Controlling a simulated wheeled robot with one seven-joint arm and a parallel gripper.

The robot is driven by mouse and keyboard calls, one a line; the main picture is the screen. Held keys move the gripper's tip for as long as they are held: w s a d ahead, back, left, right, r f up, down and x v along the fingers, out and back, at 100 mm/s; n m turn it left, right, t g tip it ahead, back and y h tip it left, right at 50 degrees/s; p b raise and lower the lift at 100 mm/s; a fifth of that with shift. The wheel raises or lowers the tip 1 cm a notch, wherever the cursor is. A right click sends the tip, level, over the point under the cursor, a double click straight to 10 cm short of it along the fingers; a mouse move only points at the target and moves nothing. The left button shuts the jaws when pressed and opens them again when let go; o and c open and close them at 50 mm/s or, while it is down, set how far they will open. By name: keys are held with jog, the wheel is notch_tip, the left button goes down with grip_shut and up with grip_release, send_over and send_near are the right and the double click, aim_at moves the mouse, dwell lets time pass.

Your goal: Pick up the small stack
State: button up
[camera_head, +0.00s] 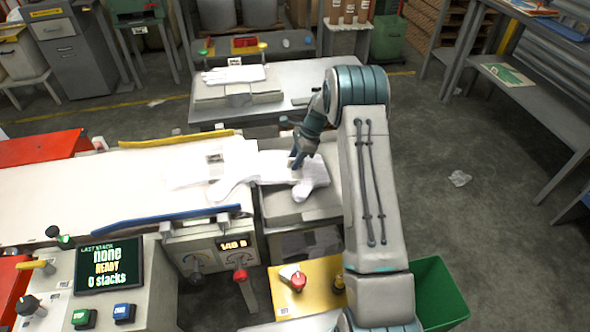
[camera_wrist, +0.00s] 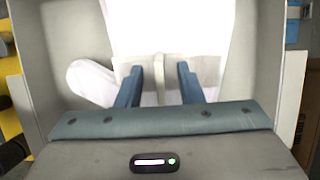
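The small stack looks like flat white glove-shaped film (camera_head: 311,176) lying on a grey metal tray (camera_head: 299,212) at the end of the conveyor. In the wrist view the white film (camera_wrist: 168,28) lies below my gripper, with a rounded thumb-like lobe (camera_wrist: 92,82) at left. My gripper (camera_head: 297,160) is pointing down over the stack. In the wrist view its two blue fingers (camera_wrist: 160,82) stand apart, with white material visible between and beyond them. Whether the fingertips touch the stack is unclear. My arm hides the tray's right side.
The white conveyor (camera_head: 90,192) with blue and yellow side rails lies left. A second table with white gloves (camera_head: 234,74) stands behind. A control panel screen (camera_head: 106,267) reads READY, 0 stacks. A green bin (camera_head: 440,292) stands front right.

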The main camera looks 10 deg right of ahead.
jog(key=shift+f, duration=0.2)
grip_shut()
jog(key=shift+r, duration=0.15)
